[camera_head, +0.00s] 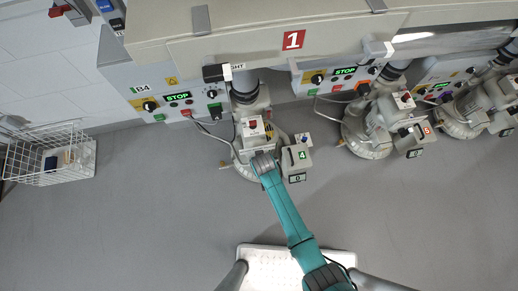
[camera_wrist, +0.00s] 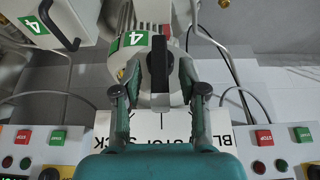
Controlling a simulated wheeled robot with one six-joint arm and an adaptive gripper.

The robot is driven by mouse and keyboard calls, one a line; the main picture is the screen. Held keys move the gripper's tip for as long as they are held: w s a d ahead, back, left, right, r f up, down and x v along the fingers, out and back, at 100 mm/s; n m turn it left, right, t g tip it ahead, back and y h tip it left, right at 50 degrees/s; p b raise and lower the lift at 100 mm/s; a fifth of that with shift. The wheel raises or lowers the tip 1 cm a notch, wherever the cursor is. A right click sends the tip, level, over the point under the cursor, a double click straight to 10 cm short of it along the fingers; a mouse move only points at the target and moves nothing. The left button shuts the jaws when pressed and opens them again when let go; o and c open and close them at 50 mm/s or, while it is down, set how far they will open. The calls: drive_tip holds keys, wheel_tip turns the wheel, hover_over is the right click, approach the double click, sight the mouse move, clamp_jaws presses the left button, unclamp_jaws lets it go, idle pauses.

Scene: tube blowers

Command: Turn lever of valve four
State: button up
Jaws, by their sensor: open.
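Valve four's unit carries a green "4" label in the head view (camera_head: 301,156), on a pale box with a black lever at its side. In the wrist view a black lever (camera_wrist: 159,62) stands upright on a pale body beside a green "4" label (camera_wrist: 128,42). My gripper (camera_wrist: 158,78) is open, with one finger on each side of this lever; I cannot tell whether they touch it. In the head view my gripper (camera_head: 263,160) is at the near side of the unit, partly hiding it.
Control panel B4 (camera_head: 176,97) with a STOP display stands behind. Similar blower units (camera_head: 370,135) line the right. A wire basket (camera_head: 52,155) sits on the floor at left. Loose cables (camera_head: 212,135) hang beside the valve. Grey floor (camera_head: 150,220) is clear in front.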

drive_tip(key=shift+w+f, duration=0.15)
drive_tip(key=shift+f, duration=0.2)
clamp_jaws()
drive_tip(key=shift+a, duration=0.15)
drive_tip(key=t+h, duration=0.1)
drive_tip(key=h, duration=0.1)
drive_tip(key=a+n+h, duration=0.1)
drive_tip(key=h, duration=0.2)
drive_tip(key=a+f+t+h, duration=0.1)
drive_tip(key=h, duration=0.1)
drive_tip(key=shift+s+n+t+h, duration=0.3)
drive_tip(key=shift+s+n, duration=0.1)
drive_tip(key=shift+d, duration=0.15)
idle(0.5)
